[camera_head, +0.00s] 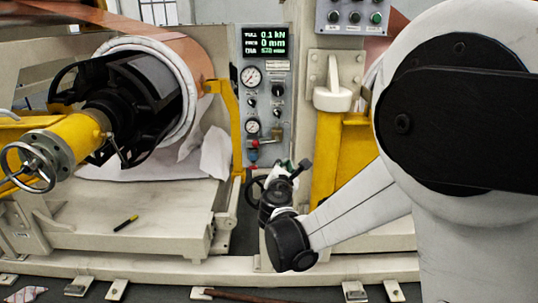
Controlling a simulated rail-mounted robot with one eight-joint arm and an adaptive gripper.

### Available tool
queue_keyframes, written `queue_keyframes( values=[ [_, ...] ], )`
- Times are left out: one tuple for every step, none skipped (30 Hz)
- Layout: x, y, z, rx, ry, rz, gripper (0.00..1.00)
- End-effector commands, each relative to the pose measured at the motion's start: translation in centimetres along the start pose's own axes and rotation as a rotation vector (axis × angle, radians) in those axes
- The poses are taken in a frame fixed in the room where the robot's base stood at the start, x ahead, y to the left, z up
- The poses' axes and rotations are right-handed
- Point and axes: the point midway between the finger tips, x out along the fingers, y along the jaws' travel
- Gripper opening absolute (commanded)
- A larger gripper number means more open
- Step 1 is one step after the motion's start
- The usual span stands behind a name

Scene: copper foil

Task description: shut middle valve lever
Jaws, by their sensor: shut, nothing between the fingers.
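The grey valve panel (265,105) stands in the middle of the view, with gauges and knobs on its upper part. A thin, light-coloured bar with a reddish end (268,140) reaches right from the red fitting. I cannot tell for sure which piece is the middle lever. My gripper (294,168) is shut and empty, just below and right of these fittings, apparently apart from them. The fingers are small and dark, and my wrist hides what lies behind.
A yellow bracket (226,105) stands just left of the panel, and a yellow post (327,165) just right of it. A large copper roll (180,50) and a yellow shaft with a handwheel (32,167) are at left. A marker (126,223) lies on the cream base.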

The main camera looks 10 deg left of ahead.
Motion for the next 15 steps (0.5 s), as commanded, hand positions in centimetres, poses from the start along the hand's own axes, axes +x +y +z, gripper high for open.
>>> queue_keyframes(
  values=[
    [0.4,1.0,-2.3,-0.07,-0.006,0.036,0.0],
    [0.5,1.6,-3.4,-0.115,-0.012,0.056,0.0],
    [0.6,2.4,-4.8,-0.172,-0.02,0.082,0.0],
    [0.7,2.9,-5.8,-0.212,-0.026,0.1,0.0],
    [0.7,3.4,-6.7,-0.25,-0.032,0.117,0.0],
    [0.7,3.9,-7.9,-0.295,-0.04,0.137,0.0],
    [0.6,4.3,-8.6,-0.328,-0.047,0.15,0.0],
    [0.6,4.6,-9.3,-0.354,-0.052,0.161,0.0],
    [0.6,5.0,-10.1,-0.386,-0.058,0.176,0.0],
    [0.5,5.2,-10.6,-0.405,-0.061,0.184,0.0],
    [0.5,5.4,-11.0,-0.422,-0.065,0.191,0.0],
    [0.4,5.6,-11.4,-0.439,-0.069,0.198,0.0],
    [0.4,5.7,-11.6,-0.447,-0.071,0.201,0.0],
    [0.4,5.7,-11.7,-0.454,-0.072,0.204,0.0],
    [0.5,5.8,-11.8,-0.459,-0.074,0.206,0.0]
  ],
)
